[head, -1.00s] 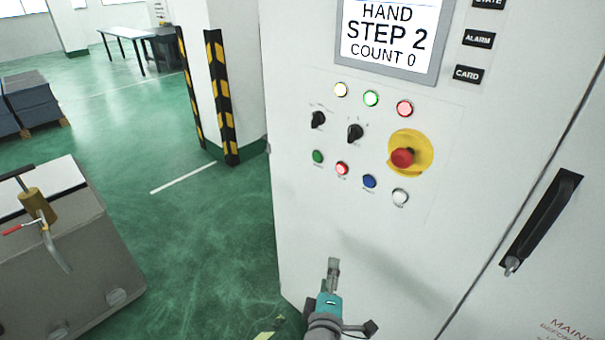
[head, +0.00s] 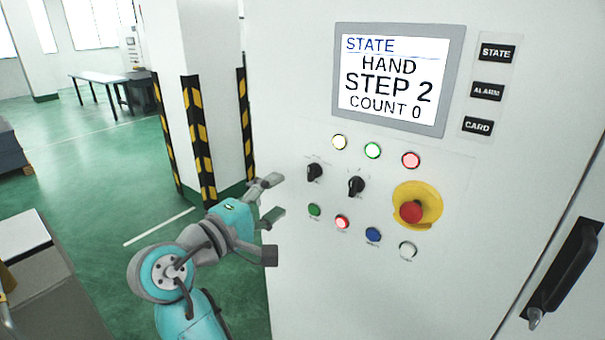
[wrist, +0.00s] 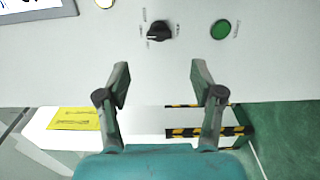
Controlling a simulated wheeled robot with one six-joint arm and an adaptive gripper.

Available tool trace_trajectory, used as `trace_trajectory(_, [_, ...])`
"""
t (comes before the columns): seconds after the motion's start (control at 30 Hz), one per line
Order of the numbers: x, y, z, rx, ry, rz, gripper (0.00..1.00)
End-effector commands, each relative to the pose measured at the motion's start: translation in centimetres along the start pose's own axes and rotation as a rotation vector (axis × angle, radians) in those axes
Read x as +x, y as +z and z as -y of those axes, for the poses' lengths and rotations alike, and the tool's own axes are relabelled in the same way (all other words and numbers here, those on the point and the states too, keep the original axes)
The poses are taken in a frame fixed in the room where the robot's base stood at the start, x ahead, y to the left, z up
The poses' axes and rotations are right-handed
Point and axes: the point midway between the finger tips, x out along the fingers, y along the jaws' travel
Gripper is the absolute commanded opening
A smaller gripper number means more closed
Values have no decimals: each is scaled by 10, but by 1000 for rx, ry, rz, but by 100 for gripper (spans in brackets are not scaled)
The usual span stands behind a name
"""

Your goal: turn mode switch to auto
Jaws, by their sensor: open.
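Two black rotary switches sit on the white cabinet front, a left one (head: 314,172) and a right one (head: 356,186). Their labels are too small to read, so I cannot tell which is the mode switch. The screen (head: 390,80) above reads HAND, STEP 2, COUNT 0. My gripper (head: 272,198) is open and empty, left of the left switch and apart from it. In the wrist view one black switch (wrist: 159,32) lies beyond the gap between my open fingers (wrist: 160,80), with a green button (wrist: 220,29) beside it.
Three lamps sit above the switches; green (head: 314,210), red (head: 342,222), blue (head: 373,235) and white buttons sit below. A red emergency stop (head: 411,211) on a yellow plate is at right. A striped pillar (head: 200,140) stands behind my arm. A door handle (head: 568,270) juts out.

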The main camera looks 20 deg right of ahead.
Motion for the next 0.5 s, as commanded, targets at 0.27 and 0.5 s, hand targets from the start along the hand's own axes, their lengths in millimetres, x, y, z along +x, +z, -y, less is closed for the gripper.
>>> trace_trajectory(0.27, [28,2,-2,0,-2,9,67])
trace_trajectory(0.5, [70,1,-2,0,-1,7,67])
